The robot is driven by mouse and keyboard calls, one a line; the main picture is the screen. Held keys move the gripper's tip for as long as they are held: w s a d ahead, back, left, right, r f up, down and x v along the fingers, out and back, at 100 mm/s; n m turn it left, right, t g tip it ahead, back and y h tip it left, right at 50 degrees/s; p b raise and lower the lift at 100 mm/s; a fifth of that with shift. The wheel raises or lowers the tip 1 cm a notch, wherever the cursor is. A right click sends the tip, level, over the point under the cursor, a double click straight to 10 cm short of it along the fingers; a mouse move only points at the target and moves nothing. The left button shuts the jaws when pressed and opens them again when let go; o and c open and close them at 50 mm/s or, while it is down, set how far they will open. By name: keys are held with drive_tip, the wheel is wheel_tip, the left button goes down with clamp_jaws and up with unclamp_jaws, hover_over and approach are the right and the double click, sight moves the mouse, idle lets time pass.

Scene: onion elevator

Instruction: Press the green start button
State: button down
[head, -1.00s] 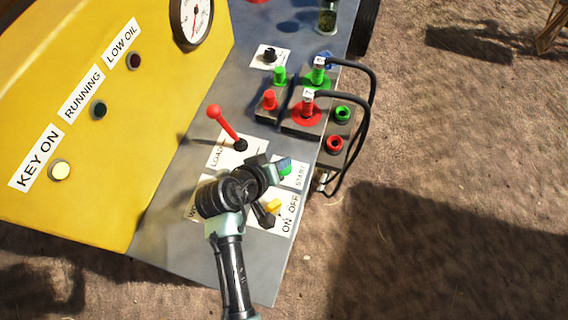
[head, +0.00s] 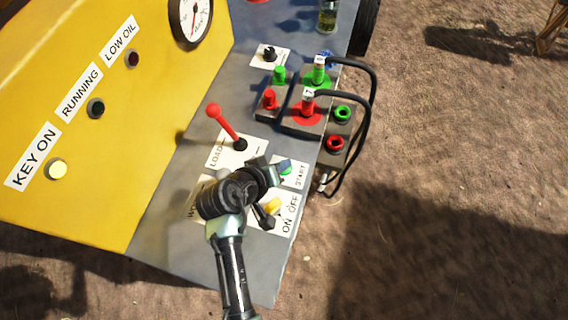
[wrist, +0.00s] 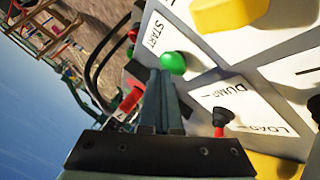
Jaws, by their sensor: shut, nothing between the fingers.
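The round green start button (wrist: 173,62) sits on a white plate marked START in the wrist view. In the head view, the button (head: 285,168) is partly hidden by my gripper. My gripper (wrist: 161,76) is shut and empty. Its fingertips are right at the near left edge of the button in the wrist view. I cannot tell whether they touch it. In the head view, my gripper (head: 279,166) reaches over the panel to the START plate.
A yellow switch (head: 271,206) by the ON/OFF plate and a red-knobbed lever (head: 227,127) flank my gripper. Red and green connectors with black cables (head: 372,100) stand beyond it. The KEY ON lamp (head: 57,169) glows pale yellow; the RUNNING lamp (head: 96,108) is dark.

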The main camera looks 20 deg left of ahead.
drive_tip(key=shift+f, duration=0.5)
drive_tip(key=shift+r, duration=0.15)
idle(0.4)
drive_tip(key=shift+r+p, duration=0.75)
drive_tip(key=shift+r, duration=0.15)
wheel_tip(320, 180, up, 5)
drive_tip(key=p, duration=0.5)
drive_tip(key=shift+r, duration=0.1)
idle(0.4)
